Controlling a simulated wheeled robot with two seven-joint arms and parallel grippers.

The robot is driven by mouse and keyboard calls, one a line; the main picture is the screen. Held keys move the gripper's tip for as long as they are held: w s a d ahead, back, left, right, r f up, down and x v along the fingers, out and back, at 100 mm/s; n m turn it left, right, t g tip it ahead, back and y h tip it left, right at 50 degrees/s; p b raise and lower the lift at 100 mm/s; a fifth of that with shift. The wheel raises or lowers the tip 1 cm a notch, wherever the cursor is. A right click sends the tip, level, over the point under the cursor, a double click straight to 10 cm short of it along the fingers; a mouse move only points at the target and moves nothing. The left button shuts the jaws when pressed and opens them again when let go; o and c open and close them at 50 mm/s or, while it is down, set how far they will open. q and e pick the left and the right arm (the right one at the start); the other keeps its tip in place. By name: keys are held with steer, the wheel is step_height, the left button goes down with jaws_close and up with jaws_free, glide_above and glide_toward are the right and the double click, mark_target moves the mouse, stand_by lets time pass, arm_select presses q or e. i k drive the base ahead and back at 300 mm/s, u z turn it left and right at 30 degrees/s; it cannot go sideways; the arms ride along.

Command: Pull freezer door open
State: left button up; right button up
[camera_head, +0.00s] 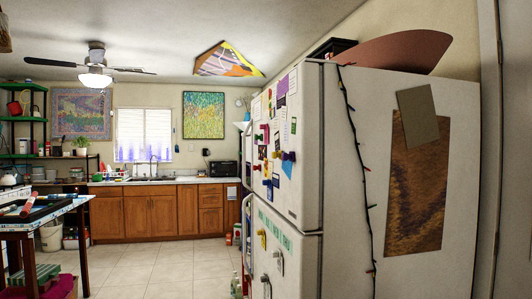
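A white refrigerator (345,230) stands at the right, its front turned to the left and seen at a steep angle. Its upper door (308,150) carries many papers and magnets. Its lower door (300,262) has a few magnets or clips. Both doors look shut, with a seam between them. A pale handle (246,238) shows along the left edge of the lower door. The picture does not make clear which door is the freezer's. Neither of my grippers is in view.
A tiled floor (165,262) lies open left of the refrigerator. A table (62,207) with items stands at the left. Wooden cabinets (152,215) with a sink line the back wall. Small bottles (237,284) stand on the floor near the refrigerator's front.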

mark_target(291, 108)
steer(key=u, duration=0.25)
steer(key=i, duration=0.6)
steer(key=u, duration=0.85)
steer(key=i, duration=2.5)
steer(key=z, duration=0.15)
